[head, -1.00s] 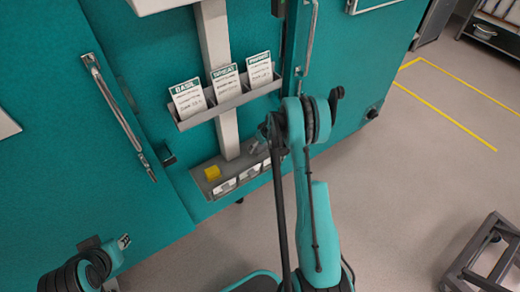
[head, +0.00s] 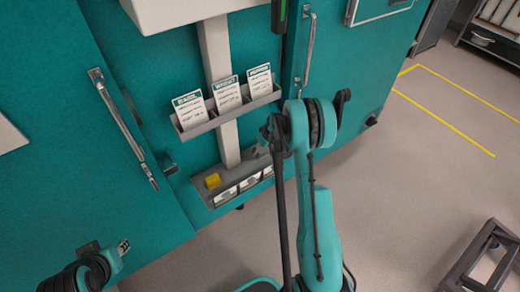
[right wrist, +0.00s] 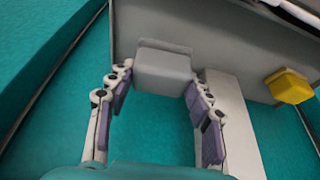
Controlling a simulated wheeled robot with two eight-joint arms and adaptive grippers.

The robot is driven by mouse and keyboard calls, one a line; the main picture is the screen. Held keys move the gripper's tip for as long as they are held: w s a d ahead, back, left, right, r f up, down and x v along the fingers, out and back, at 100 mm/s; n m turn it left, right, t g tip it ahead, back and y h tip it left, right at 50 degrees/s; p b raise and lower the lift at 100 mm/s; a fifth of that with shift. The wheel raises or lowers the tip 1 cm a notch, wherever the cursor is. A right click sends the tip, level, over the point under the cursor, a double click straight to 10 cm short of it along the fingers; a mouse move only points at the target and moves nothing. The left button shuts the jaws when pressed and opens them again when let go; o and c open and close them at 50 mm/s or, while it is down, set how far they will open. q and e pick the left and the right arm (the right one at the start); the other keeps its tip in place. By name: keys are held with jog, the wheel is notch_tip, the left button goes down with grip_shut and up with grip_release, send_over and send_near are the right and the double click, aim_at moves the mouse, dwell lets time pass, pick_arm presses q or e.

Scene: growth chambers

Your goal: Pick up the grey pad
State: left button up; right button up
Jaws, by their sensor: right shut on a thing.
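The grey pad (right wrist: 163,68) is a small grey block, seen in the right wrist view between the two purple-padded fingers of my right gripper (right wrist: 155,88). The gripper is shut on it, with a finger on each side. Behind the pad is the grey lower tray (right wrist: 228,48). I cannot tell whether the pad still touches this tray. In the head view my right gripper (head: 262,150) is small and partly hidden by my arm, at the right end of the lower tray (head: 203,185). The pad cannot be made out clearly there.
Above, a rack (head: 201,128) holds three cards on the grey post (head: 214,48). Teal chamber doors with handles (head: 122,128) flank it. A cart (head: 481,262) stands at the right.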

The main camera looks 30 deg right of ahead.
jog(key=s+r+p, duration=0.1)
jog(key=s+r, duration=0.1)
jog(key=s, duration=0.1)
jog(key=s+r+p, duration=0.1)
jog(key=s+r, duration=0.1)
jog(key=s, duration=0.2)
jog(key=s+d+r+p, duration=0.1)
jog(key=s+r, duration=0.1)
jog(key=s, duration=0.1)
jog(key=shift+s+r, duration=0.15)
jog(key=shift+s, duration=0.2)
